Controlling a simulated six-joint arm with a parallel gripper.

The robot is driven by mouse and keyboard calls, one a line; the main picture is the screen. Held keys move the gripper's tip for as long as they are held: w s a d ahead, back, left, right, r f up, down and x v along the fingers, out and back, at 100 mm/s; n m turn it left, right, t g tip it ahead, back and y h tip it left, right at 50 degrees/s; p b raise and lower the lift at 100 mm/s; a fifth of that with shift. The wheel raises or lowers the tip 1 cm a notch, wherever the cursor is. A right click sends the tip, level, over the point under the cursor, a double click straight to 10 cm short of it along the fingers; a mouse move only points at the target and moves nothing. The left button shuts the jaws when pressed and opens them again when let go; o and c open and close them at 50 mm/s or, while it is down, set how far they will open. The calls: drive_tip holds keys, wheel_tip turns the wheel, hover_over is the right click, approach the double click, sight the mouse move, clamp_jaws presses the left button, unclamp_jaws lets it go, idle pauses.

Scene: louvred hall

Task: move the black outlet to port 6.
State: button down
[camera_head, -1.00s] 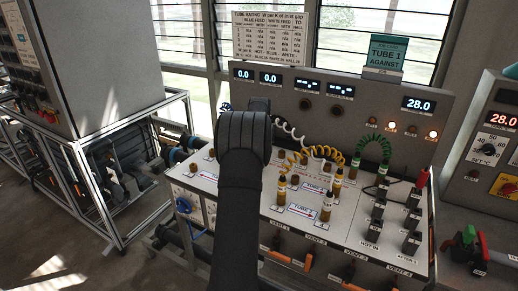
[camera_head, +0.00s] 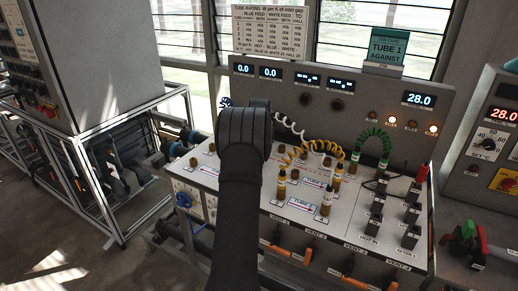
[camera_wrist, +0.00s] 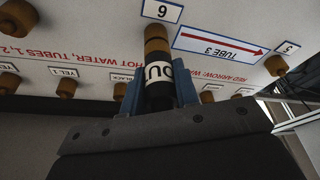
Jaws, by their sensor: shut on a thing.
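In the wrist view my gripper (camera_wrist: 158,92) has its two blue fingers closed around the black outlet (camera_wrist: 159,95), a dark cylinder with a white band whose letters start "OU". A brass end (camera_wrist: 157,42) stands in line with the outlet, just below the "6" label (camera_wrist: 162,12) of port 6. I cannot tell whether this brass is the port or the outlet's own tip, nor whether the outlet is seated. In the head view my own arm hides the gripper and the outlet.
In the head view a yellow coiled hose (camera_head: 325,146) and a green coiled hose (camera_head: 373,135) rise from the bench panel (camera_head: 335,232) right of my arm.

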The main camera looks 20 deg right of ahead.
drive_tip(key=c, duration=1)
unclamp_jaws()
drive_tip(key=shift+c, duration=0.2)
drive_tip(key=shift+w+v, duration=0.15)
drive_tip(key=shift+v, duration=1.1)
drive_tip(key=shift+w+v, duration=0.2)
drive_tip(key=shift+v, duration=1.05)
drive_tip(key=shift+r, duration=0.15)
drive_tip(key=shift+r, duration=0.15)
drive_tip(key=v, duration=1.7)
drive_tip(key=shift+s, duration=0.15)
drive_tip(key=x, duration=1.8)
